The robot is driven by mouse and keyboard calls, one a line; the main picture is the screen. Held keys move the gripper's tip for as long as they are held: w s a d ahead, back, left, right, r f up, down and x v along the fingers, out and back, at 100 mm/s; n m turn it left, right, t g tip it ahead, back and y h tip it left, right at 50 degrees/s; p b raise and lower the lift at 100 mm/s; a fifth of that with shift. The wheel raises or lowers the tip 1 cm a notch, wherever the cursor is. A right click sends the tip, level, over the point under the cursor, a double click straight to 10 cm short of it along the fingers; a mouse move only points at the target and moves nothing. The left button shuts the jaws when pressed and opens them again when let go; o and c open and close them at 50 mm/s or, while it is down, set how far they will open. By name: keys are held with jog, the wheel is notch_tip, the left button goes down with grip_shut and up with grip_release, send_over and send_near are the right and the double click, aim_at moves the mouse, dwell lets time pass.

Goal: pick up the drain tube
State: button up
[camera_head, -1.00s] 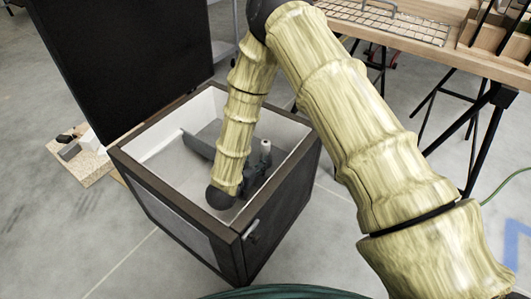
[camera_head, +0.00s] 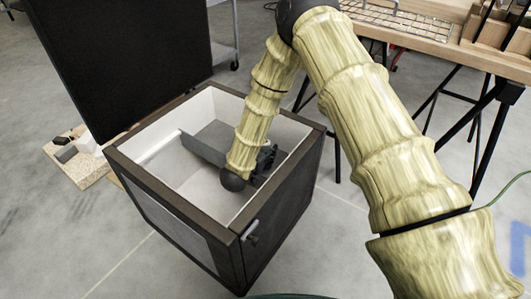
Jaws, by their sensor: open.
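A thin white rod (camera_head: 162,146), which looks like the drain tube, lies along the inner left side of an open-topped box (camera_head: 175,188) with white inner walls. My arm reaches down into the box from above. My gripper (camera_head: 266,160) is dark and sits inside the box near its right wall, partly hidden behind my arm's last links. It is open, but its fingertips are not clearly visible. The white rod is apart from it, on the other side of the box. A grey ledge (camera_head: 212,136) stands inside the box, between the rod and my arm.
A large black panel (camera_head: 118,62) stands upright behind the box at left. A wooden board (camera_head: 78,165) with small blocks lies on the floor left of the box. A wooden workbench (camera_head: 430,42) on black trestles stands at right. The floor in front of the box is clear.

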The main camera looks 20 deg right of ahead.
jog(key=c, duration=1.1)
jog(key=shift+r, duration=0.15)
